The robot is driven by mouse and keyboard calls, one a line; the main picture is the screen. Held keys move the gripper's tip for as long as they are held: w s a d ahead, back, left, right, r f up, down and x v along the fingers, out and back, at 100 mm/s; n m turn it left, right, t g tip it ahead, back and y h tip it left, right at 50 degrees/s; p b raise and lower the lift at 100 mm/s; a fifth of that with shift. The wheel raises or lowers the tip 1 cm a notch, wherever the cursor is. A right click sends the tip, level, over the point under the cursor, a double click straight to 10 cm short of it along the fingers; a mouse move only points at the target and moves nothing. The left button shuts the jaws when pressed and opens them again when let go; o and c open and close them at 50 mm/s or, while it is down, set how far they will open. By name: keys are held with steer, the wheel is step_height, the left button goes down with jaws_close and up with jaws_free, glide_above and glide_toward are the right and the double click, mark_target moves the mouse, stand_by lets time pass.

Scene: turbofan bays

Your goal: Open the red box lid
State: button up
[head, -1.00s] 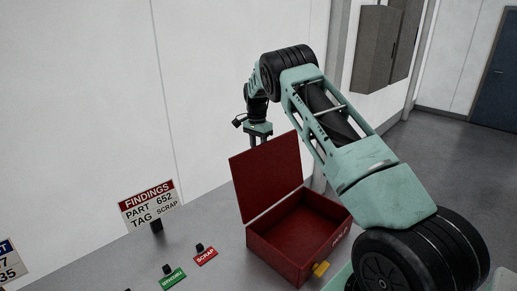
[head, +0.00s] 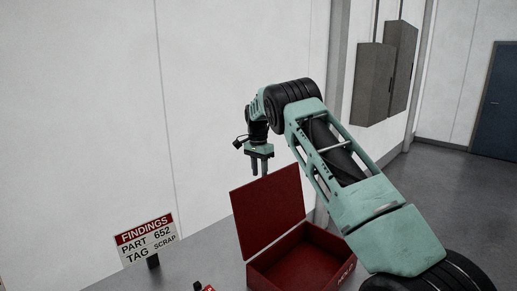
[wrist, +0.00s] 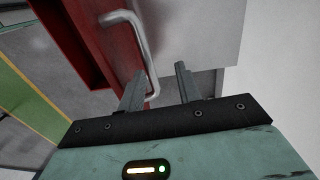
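The red box (head: 305,258) stands on the grey bench with its lid (head: 268,212) raised, tilted up at the back, and its inside visible. My gripper (head: 260,174) is above and behind the upper edge of the raised lid, fingers pointing down.
A findings sign (head: 147,238) stands on the bench at the left, before a white wall. A red label with a small black block (head: 198,286) is at the bottom edge. Grey cabinets (head: 375,85) hang at the right, with clear floor below.

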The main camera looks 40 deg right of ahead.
step_height(320, 180, up, 14)
steer(key=shift+w+f, duration=0.25)
steer(key=shift+w, duration=0.2)
stand_by(0.4)
